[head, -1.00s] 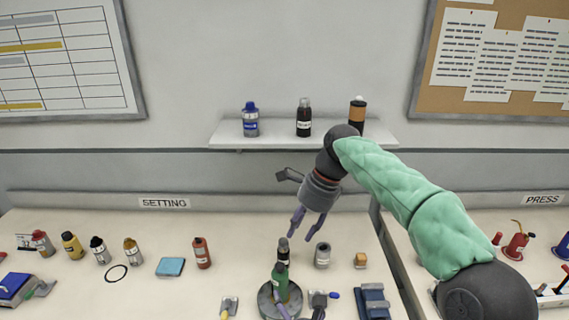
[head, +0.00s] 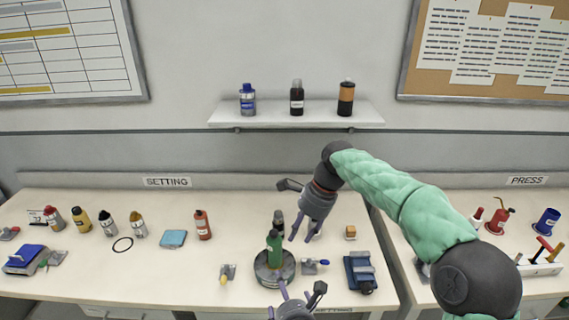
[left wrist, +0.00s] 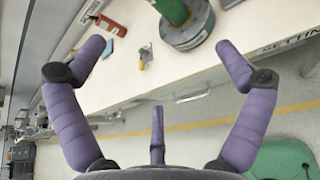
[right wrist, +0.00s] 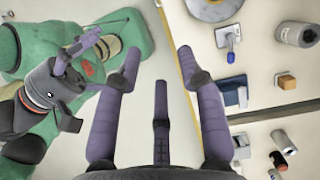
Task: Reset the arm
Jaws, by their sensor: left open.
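My right arm in its green sleeve (head: 400,190) reaches in from the right over the bench. My right gripper (head: 300,232) hangs fingers down, just right of a green bottle (head: 274,247). In the right wrist view its purple fingers (right wrist: 160,75) are spread with nothing between them. My left gripper (head: 292,300) shows only partly at the bottom edge of the head view, in front of the round grey base (head: 262,276) under the green bottle. In the left wrist view its fingers (left wrist: 155,75) are wide apart and empty, and the base (left wrist: 190,38) lies beyond them.
The SETTING bench (head: 150,275) holds several bottles at left, a red bottle (head: 202,225), a teal block (head: 173,239), a blue vise-like tool (head: 360,272) and a wooden cube (head: 350,232). A wall shelf (head: 225,116) carries three bottles. A PRESS bench (head: 545,285) stands at right.

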